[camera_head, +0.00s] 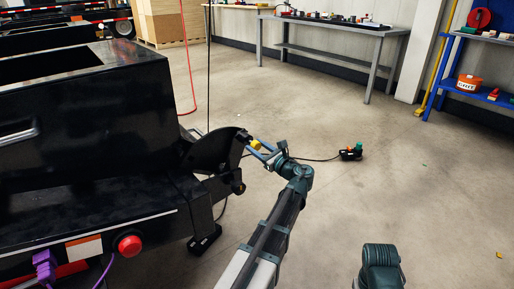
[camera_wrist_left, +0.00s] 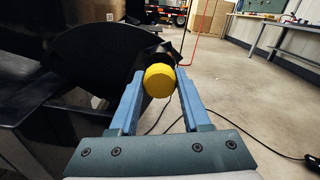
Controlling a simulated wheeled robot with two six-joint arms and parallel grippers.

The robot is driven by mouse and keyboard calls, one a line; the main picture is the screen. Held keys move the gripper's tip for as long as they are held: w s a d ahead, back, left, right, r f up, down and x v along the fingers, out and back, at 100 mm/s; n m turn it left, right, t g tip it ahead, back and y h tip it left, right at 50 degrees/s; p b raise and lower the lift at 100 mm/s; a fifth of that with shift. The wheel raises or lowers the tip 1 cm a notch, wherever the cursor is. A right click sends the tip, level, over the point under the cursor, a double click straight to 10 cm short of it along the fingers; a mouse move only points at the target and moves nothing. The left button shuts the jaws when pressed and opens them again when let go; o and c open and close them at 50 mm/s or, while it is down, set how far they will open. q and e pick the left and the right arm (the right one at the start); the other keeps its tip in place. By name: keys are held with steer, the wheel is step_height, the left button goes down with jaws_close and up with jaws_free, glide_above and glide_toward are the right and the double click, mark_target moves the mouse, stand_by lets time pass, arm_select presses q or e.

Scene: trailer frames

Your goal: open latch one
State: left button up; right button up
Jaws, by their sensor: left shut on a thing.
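The black trailer frame (camera_head: 90,110) fills the left of the head view. A dark curved plate (camera_head: 212,148) stands out from its corner, with a yellow knob (camera_head: 255,145) at its outer edge, which I take for the handle of latch one. My left gripper (camera_head: 258,149) reaches this knob from the right. In the left wrist view the yellow knob (camera_wrist_left: 159,82) sits between the blue fingertips of my left gripper, which is shut on it. The latch mechanism behind the knob is hidden. My right gripper is not in view.
A small black device (camera_head: 351,153) with a cable lies on the floor. A grey workbench (camera_head: 330,24) and blue shelf (camera_head: 470,84) stand behind. The floor to the right is mostly clear.

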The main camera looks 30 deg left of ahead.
arm_select(q)
jaws_close()
stand_by(0.9)
steer(key=v, duration=0.4)
steer(key=shift+s+d, duration=0.1)
steer(key=shift+d, duration=0.05)
steer(key=o, duration=1)
jaws_free()
steer(key=v, duration=1.3)
steer(key=shift+s+d, duration=0.1)
steer(key=shift+d, duration=0.15)
